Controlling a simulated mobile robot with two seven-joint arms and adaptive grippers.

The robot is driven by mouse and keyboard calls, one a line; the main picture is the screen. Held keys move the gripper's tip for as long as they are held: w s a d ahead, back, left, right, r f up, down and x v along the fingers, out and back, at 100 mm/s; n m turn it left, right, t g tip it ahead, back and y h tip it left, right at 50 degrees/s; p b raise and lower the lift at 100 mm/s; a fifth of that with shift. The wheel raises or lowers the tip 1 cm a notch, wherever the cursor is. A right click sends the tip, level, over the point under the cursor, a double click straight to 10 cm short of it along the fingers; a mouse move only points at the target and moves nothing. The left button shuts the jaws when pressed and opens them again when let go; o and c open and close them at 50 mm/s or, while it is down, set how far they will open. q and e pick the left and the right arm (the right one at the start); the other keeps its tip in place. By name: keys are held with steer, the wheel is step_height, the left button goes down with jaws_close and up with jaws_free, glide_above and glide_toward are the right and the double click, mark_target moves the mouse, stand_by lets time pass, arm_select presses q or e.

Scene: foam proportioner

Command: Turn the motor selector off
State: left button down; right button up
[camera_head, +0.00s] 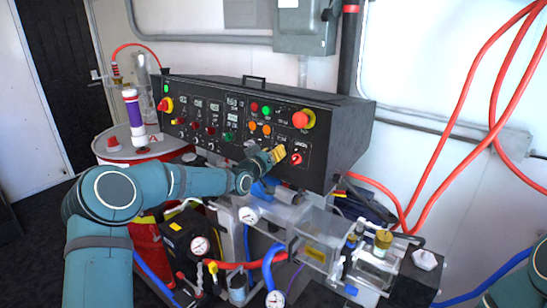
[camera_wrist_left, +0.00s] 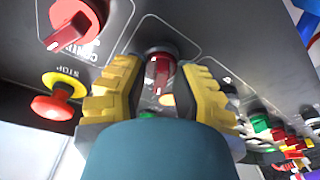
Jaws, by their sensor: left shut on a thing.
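A red selector knob (camera_wrist_left: 158,72) on the black control panel (camera_head: 345,125) sits between the yellow fingers of my left gripper (camera_head: 279,154). In the wrist view the left gripper (camera_wrist_left: 160,85) is shut on this knob, one finger on each side, and the knob's handle points roughly along the fingers. In the head view my fingers hide this knob. A second red selector (camera_head: 296,159) is just right of the gripper and untouched; it also shows in the wrist view (camera_wrist_left: 75,22). I cannot read a motor label. My right gripper is out of view.
A red stop button on a yellow base (camera_head: 303,119) is close above the gripper. Orange, red and green buttons crowd the panel to its left. Below are a clear tank (camera_head: 322,237), gauges (camera_head: 250,215) and hoses. Red hoses (camera_head: 490,115) hang at the right.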

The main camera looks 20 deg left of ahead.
arm_select(q)
steer(key=shift+r+n, duration=0.2)
steer(key=shift+n, duration=0.4)
steer(key=c, duration=1.1)
jaws_free()
steer(key=shift+o, duration=0.3)
steer(key=shift+w+f, duration=0.1)
steer(key=v, duration=1.2)
steer(key=shift+d, duration=0.2)
